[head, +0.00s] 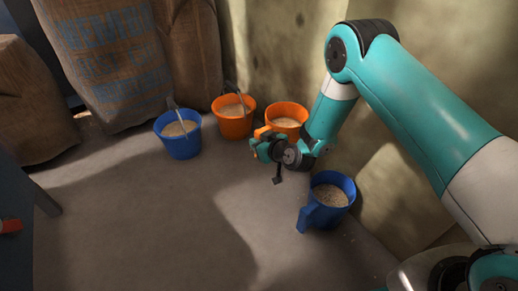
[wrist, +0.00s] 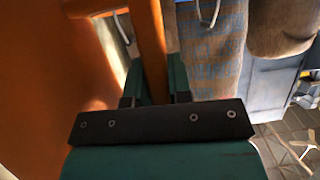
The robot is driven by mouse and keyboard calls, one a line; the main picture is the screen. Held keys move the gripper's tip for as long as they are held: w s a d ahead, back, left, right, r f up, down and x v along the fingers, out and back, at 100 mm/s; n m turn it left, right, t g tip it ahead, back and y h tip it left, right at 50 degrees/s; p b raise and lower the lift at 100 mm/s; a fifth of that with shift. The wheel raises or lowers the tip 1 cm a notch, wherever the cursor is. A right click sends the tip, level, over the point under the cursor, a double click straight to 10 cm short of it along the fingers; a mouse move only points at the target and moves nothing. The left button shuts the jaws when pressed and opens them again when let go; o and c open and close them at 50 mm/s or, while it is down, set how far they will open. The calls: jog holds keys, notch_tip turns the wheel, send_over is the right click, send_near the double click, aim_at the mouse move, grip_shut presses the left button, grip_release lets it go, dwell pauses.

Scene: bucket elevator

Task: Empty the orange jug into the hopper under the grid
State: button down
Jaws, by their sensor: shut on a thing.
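The orange jug (head: 288,108) stands upright beside the wall, filled with pale grain. My gripper (head: 264,146) is at its near left side, shut on the jug's handle. In the wrist view the orange handle (wrist: 151,50) runs between the two fingers of my gripper (wrist: 157,84), and the jug's orange wall (wrist: 45,80) fills the left side. I cannot tell whether the jug touches the floor. The hopper and the grid are in neither view.
An orange bucket (head: 232,126) and a blue bucket (head: 178,147), both with grain, stand left of the jug. A blue jug (head: 325,213) with grain stands at the near right. Sacks (head: 108,65) line the back. The floor (head: 150,225) at front left is clear.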

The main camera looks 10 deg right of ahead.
aim_at(259, 132)
notch_tip(259, 132, up, 7)
jog(key=p, duration=0.3)
jog(key=shift+r, duration=0.1)
